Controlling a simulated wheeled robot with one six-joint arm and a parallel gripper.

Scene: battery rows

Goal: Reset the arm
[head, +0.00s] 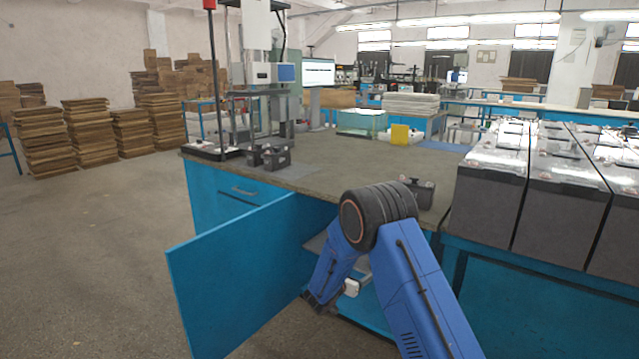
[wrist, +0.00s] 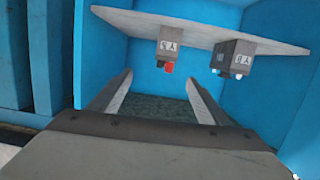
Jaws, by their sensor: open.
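My gripper (wrist: 158,82) is open, with nothing between its two fingers. In the wrist view the fingers point into a blue cabinet, towards a pale shelf (wrist: 200,30). Two grey blocks with letter labels are at the shelf: one with a red terminal (wrist: 171,46) and one with a pale terminal (wrist: 233,58). Both are beyond the fingertips and apart from them. In the head view my blue arm bends down in front of the bench, and the gripper end (head: 320,302) is low by the cabinet opening, partly hidden.
The cabinet door (head: 235,280) stands open left of my arm. Small batteries (head: 268,158) and a dark one (head: 420,192) stand on the bench top (head: 345,160). Rows of large grey batteries (head: 490,190) crowd the right.

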